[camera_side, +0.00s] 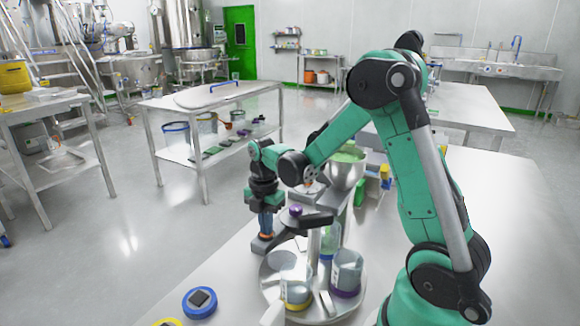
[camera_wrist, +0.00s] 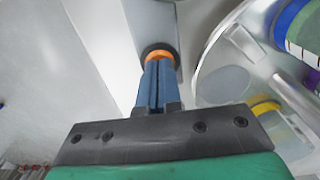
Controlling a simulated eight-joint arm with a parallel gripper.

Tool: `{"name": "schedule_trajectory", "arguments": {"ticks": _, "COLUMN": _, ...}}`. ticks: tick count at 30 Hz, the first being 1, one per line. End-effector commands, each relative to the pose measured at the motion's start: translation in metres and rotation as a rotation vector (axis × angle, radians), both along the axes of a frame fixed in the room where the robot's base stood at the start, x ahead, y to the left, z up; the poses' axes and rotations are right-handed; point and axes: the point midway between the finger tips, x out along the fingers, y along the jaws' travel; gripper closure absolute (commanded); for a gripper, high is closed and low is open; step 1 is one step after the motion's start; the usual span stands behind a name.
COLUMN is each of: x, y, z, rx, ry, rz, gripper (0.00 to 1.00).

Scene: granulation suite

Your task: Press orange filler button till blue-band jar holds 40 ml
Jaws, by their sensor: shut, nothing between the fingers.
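The orange filler button (camera_wrist: 160,55) sits in a dark collar on a grey metal base; in the side view its orange edge (camera_side: 265,236) shows under my fingers. My gripper (camera_side: 266,230) is shut and empty, pointing down, its blue fingertips (camera_wrist: 158,64) over the button. I cannot tell whether they press it.
A yellow-band jar (camera_side: 297,284) and a purple-band jar (camera_side: 346,272) stand at the turntable's front. A blue ring-shaped lid (camera_side: 199,303) lies on the bench to the left. A steel bowl (camera_side: 344,172) stands behind. A dark filler arm (camera_side: 303,224) overhangs the turntable.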

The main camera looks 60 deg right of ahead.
Motion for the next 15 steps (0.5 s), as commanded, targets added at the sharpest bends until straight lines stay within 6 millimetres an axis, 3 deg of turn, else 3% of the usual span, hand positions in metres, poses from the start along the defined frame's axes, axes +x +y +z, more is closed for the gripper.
{"name": "schedule_trajectory", "arguments": {"ticks": 2, "x": 0.001, "y": 0.0, "z": -0.011, "rx": -0.005, "ry": -0.013, "rz": -0.001, "gripper": 1.0}}
{"name": "schedule_trajectory", "arguments": {"ticks": 11, "x": 0.001, "y": 0.0, "z": -0.01, "rx": -0.005, "ry": -0.015, "rz": -0.001, "gripper": 1.0}}
{"name": "schedule_trajectory", "arguments": {"ticks": 15, "x": 0.001, "y": 0.0, "z": -0.001, "rx": -0.004, "ry": -0.012, "rz": -0.001, "gripper": 1.0}}
